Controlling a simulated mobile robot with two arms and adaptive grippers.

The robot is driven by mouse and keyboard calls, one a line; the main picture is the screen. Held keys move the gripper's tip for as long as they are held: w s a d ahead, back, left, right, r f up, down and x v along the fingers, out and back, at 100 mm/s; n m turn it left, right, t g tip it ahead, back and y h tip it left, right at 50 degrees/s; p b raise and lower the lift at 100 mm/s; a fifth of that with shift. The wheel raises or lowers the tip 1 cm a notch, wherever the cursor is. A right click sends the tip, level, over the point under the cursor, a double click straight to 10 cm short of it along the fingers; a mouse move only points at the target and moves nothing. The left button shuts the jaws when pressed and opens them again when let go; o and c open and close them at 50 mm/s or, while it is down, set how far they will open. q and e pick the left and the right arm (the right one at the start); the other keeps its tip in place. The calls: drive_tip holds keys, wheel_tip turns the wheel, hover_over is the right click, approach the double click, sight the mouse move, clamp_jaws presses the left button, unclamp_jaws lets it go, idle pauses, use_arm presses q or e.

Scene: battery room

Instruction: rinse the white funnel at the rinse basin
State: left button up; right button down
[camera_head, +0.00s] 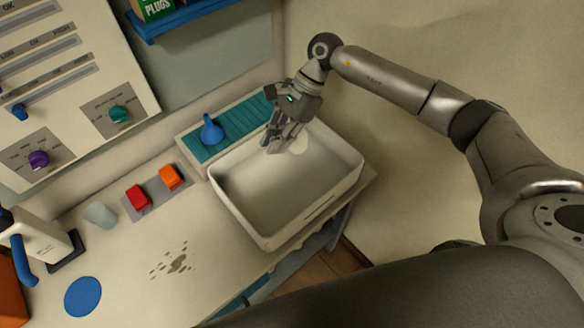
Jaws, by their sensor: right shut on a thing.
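The rinse basin (238,205) is a pale, deep rectangular tub at the counter's right end. My right gripper (284,138) points down over its far right part. It is shut on a pale thing, the white funnel (299,146), which shows only in part beside the fingers. The fingers hide much of it, and it blends with the basin's pale wall. I cannot tell whether it touches the basin. My left gripper is not in view.
A blue funnel (211,133) stands on the teal ribbed strip (240,122) behind the basin. Red (137,197) and orange (170,178) blocks sit on a grey plate left of the basin. Brown spots (177,262), a blue disc (83,297) and a pale cup (100,215) are on the counter.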

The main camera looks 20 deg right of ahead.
idle(0.6)
drive_tip(key=shift+r+p, duration=0.3)
drive_tip(key=shift+r, duration=1.7)
